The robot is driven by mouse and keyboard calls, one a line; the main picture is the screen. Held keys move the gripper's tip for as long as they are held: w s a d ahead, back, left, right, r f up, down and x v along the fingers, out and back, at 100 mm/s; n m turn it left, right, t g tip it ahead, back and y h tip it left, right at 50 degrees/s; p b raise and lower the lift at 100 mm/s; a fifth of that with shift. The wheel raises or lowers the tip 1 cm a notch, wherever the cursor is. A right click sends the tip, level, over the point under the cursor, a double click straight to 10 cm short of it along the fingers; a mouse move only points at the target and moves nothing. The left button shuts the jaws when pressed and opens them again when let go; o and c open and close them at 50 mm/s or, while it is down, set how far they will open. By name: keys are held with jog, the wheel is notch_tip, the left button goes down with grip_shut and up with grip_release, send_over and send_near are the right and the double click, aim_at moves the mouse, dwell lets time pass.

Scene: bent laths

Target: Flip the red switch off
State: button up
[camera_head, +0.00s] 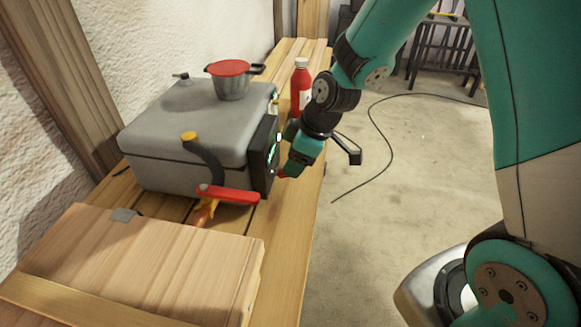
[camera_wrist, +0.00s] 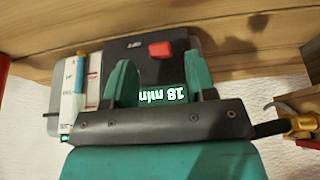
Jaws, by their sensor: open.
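The grey box-shaped machine (camera_head: 165,165) stands on the wooden bench, with a dark control panel (camera_head: 258,170) on its right side. In the wrist view, the panel appears upside down, with a red switch (camera_wrist: 160,49) and a lit display (camera_wrist: 163,95) reading "18 min". A small red bit of the switch (camera_head: 281,175) shows in the head view beside my gripper (camera_head: 287,170). My gripper (camera_wrist: 160,74) is open and empty, its two fingers in front of the panel, with the switch between and beyond them. I cannot tell whether it touches the panel, nor the switch's position.
A pot with a red lid (camera_head: 232,82) sits on the machine. A red bottle (camera_head: 301,85) stands behind my wrist. A red-handled clamp (camera_head: 228,194) and a wooden box (camera_head: 140,270) are in front. A cable (camera_head: 370,140) lies on the open floor at right.

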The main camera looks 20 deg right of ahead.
jog(key=shift+x, duration=1.45)
jog(key=shift+c, duration=0.5)
jog(key=c, duration=0.8)
jog(key=f+y+b, duration=0.1)
jog(key=b, duration=0.2)
jog(key=f+t+y+b, duration=0.1)
jog(key=b, duration=0.2)
jog(key=shift+s+d+t, duration=0.1)
jog(key=shift+d+t, duration=0.2)
jog(key=f+y+b, duration=0.1)
jog(key=b, duration=0.2)
jog(key=t+y+b, duration=0.1)
jog(key=b, duration=0.2)
jog(key=shift+s+d+f, duration=0.1)
jog(key=shift+d+f, duration=0.1)
jog(key=shift+f, duration=0.15)
jog(key=f+t+y+b, duration=0.1)
jog(key=t+y+b, duration=0.1)
jog(key=b, duration=0.7)
jog(key=shift+f+y, duration=0.15)
jog(key=shift+y, duration=0.45)
jog(key=t+y+b, duration=0.1)
jog(key=b, duration=0.2)
jog(key=shift+a+b, duration=0.15)
jog(key=shift+b, duration=0.15)
